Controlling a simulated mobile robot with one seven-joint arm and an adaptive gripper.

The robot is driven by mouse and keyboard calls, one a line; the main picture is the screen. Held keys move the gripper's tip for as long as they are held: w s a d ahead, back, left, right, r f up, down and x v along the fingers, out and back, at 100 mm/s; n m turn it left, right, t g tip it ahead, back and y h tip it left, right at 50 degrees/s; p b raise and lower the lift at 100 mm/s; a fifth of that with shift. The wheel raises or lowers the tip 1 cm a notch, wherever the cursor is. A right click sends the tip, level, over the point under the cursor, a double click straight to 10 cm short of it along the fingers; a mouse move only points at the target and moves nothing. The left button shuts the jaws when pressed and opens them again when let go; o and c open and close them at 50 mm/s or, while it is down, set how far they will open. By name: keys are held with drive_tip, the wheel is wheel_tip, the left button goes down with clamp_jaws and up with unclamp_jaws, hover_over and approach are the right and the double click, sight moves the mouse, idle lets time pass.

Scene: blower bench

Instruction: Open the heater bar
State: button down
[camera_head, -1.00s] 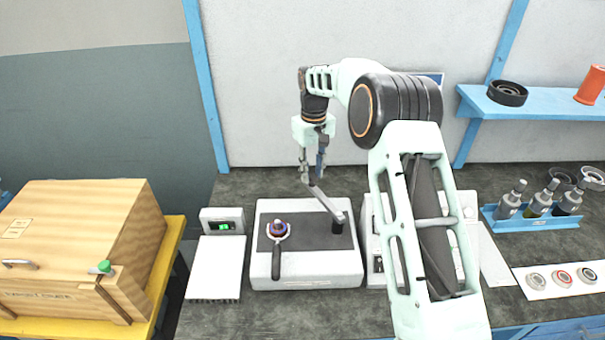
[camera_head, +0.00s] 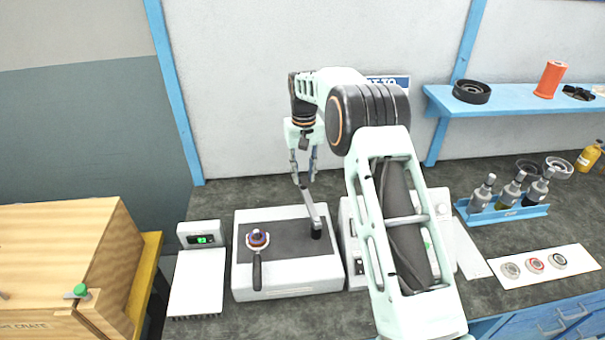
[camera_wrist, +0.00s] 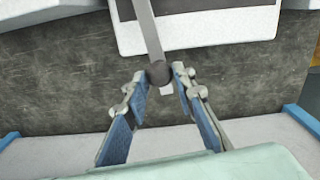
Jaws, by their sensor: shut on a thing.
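The heater bar (camera_head: 312,210) is a grey metal arm on a dark pivot post at the right side of a white bench unit with a dark top plate (camera_head: 280,236). It angles up and toward the back wall, out past the unit's rear edge. My gripper (camera_head: 304,181) is at its far end. In the wrist view the bar (camera_wrist: 148,30) ends in a round dark knob (camera_wrist: 158,73) between the blue-padded fingertips of my gripper (camera_wrist: 161,84), which is shut on it. A dark-handled round holder with a small coloured part (camera_head: 258,240) sits on the unit's left.
A display box (camera_head: 203,238) and white scale-like plate (camera_head: 197,284) stand left. A white instrument (camera_head: 356,240) is right, partly behind my arm. Bottles in a blue rack (camera_head: 508,212) and a blue shelf (camera_head: 530,104) are further right. A wooden crate (camera_head: 60,260) is far left.

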drive_tip(key=shift+w, duration=0.1)
drive_tip(key=c, duration=1.6)
unclamp_jaws()
wheel_tip(320, 180, up, 12)
drive_tip(key=shift+a+r, duration=0.1)
drive_tip(key=shift+a, duration=0.05)
